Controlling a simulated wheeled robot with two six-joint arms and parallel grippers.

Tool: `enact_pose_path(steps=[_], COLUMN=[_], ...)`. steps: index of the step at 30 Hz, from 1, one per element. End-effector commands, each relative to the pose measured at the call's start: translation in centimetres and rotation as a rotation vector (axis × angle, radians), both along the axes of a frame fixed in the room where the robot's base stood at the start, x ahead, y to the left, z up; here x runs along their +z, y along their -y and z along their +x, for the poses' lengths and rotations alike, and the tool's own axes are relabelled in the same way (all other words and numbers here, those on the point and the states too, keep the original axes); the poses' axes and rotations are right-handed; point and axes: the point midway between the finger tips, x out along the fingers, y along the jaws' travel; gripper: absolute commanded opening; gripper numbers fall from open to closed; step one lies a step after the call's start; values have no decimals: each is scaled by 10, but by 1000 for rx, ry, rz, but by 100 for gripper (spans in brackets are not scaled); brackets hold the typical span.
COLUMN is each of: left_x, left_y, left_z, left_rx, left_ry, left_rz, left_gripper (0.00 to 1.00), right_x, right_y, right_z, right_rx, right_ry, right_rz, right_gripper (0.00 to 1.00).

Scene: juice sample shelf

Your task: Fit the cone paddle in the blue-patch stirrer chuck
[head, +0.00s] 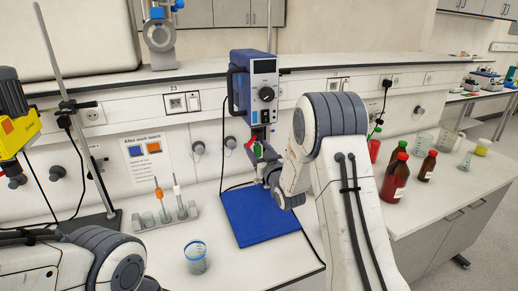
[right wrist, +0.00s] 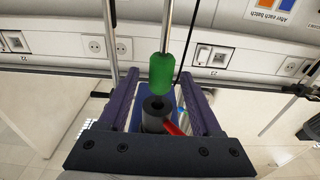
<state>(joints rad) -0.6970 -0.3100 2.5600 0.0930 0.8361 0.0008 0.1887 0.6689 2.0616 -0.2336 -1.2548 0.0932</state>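A stirrer (head: 264,88) with a blue body stands at the bench back, above a blue base plate (head: 258,222). Its dark chuck (right wrist: 153,119), with a red part beside it, shows an open hole in the upside-down right wrist view. A paddle with a green grip (right wrist: 162,73) and thin metal shaft is between the fingers of my right gripper (right wrist: 161,80). The grip's end is close to the chuck hole but apart from it; the paddle's head is out of view. In the head view my right gripper (head: 266,163) is small and partly hidden by my arm. My left gripper is out of view.
A rack (head: 166,219) with other paddles stands left of the base plate, with a beaker (head: 196,258) in front. Red-brown bottles (head: 395,178) stand at right. A yellow device (head: 15,120) is at far left. A socket panel runs behind.

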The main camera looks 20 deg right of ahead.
Motion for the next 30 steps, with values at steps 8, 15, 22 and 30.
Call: enact_pose_path(steps=[8,15,22,30], left_x=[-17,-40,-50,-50], left_y=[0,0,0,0], left_z=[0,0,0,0], left_rx=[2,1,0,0], left_ry=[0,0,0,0], left_rz=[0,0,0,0], left_gripper=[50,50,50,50], right_x=[-6,-10,-10,-12], right_y=[1,3,4,-7], right_z=[-24,-72,-100,-103], right_rx=[-1,-1,-1,12], right_ry=[0,1,1,-36], right_rz=[-1,-1,0,-5], right_gripper=[66,66,66,66])
